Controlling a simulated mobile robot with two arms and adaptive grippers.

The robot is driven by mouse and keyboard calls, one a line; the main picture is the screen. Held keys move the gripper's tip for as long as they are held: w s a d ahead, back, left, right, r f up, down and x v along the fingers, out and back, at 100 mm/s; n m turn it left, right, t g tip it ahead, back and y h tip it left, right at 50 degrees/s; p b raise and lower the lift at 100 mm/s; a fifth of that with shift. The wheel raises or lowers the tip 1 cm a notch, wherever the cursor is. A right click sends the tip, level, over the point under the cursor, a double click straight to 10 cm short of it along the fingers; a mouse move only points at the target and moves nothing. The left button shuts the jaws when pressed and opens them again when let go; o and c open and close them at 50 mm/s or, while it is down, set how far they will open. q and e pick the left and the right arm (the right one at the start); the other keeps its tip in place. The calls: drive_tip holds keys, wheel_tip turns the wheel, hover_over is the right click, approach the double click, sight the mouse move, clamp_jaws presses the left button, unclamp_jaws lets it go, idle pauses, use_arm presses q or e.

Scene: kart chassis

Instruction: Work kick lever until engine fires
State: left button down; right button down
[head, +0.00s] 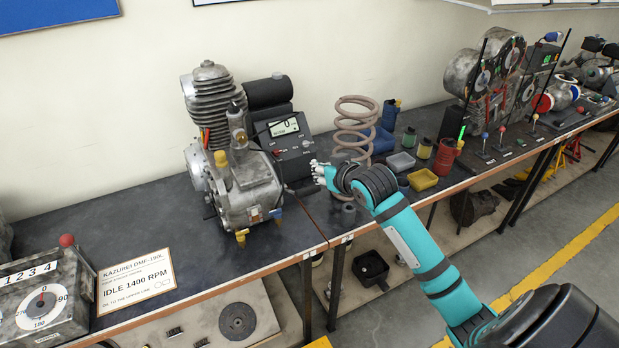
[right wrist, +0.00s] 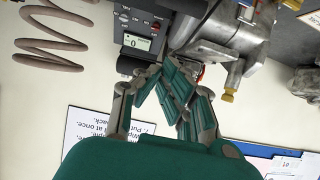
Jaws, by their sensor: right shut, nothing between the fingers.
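The engine (head: 240,185), grey metal with a finned cylinder, stands on the dark bench; its side also shows in the right wrist view (right wrist: 228,38). I cannot clearly pick out the kick lever; it may be hidden or too small. A dark meter box (head: 291,147) with a lit display stands right behind the engine; in the right wrist view the display (right wrist: 131,43) appears to read 0. My right gripper (head: 319,173) is to the right of the engine, in front of the meter box, shut and empty. It also shows in the right wrist view (right wrist: 172,80). My left gripper is not in view.
A coil spring (head: 356,125) stands behind my right gripper. Several small cans and a yellow tray (head: 422,180) lie to its right. A sign (head: 136,281) reading IDLE 1400 RPM and a dial box (head: 45,297) are at front left.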

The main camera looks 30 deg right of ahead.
drive_tip(key=shift+w, duration=0.1)
drive_tip(key=p+x, duration=0.2)
drive_tip(key=x, duration=0.7)
drive_tip(key=s+f+p, duration=0.1)
drive_tip(key=s+f, duration=0.1)
drive_tip(key=f, duration=0.1)
drive_tip(key=shift+s+a+f+p, duration=0.1)
drive_tip(key=shift+s+f+p, duration=0.05)
drive_tip(key=shift+p, duration=0.25)
drive_tip(key=shift+f, duration=0.1)
